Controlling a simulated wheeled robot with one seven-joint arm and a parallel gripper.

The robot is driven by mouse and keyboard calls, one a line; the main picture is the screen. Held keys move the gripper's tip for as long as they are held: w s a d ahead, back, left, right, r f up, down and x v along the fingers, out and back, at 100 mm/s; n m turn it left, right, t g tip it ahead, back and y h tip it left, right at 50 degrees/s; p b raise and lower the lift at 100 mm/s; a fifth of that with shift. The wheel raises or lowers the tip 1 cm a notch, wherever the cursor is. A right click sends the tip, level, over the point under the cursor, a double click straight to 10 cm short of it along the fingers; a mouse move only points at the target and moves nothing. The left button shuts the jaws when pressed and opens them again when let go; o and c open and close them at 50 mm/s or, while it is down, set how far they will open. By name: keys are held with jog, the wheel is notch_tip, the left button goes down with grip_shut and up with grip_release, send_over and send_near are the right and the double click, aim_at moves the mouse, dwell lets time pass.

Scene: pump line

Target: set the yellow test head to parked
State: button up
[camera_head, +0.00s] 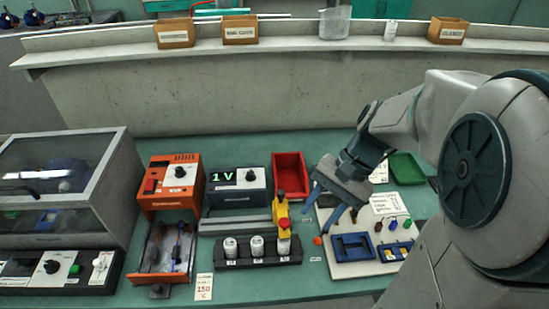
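The yellow test head (281,209), with a red part on its front, stands at the right end of a grey rail (235,222). It is above the rightmost of three silver cylinders (284,244) in a black holder (232,261). Whether it touches that cylinder is hard to tell. My gripper (317,222) points down just to the right of the test head, apart from it in this view. Its two blue-grey fingers are spread with nothing seen between them. I cannot make out any parked mark on the rail.
Left of the rail are an orange device (169,180) and a glass-lidded case (70,175). Behind are a grey unit reading "1V" (238,186) and a red bin (290,171).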

jog(key=w+d+f+m+g+y+b, duration=0.1)
jog(key=w+f+m+y+b, duration=0.2)
jog(key=w+f+m+y, duration=0.3)
jog(key=m+t+y+b, duration=0.2)
jog(key=m+t+y, duration=0.1)
jog(key=m+y, duration=0.25)
send_near(280, 192)
jog(key=shift+n+y, duration=0.25)
jog(key=shift+y, duration=0.1)
jog(key=a, duration=0.6)
jog(key=a+f+p, duration=0.1)
jog(key=a, duration=0.2)
jog(key=shift+a, duration=0.4)
grip_shut()
jog(key=shift+a+r, duration=0.1)
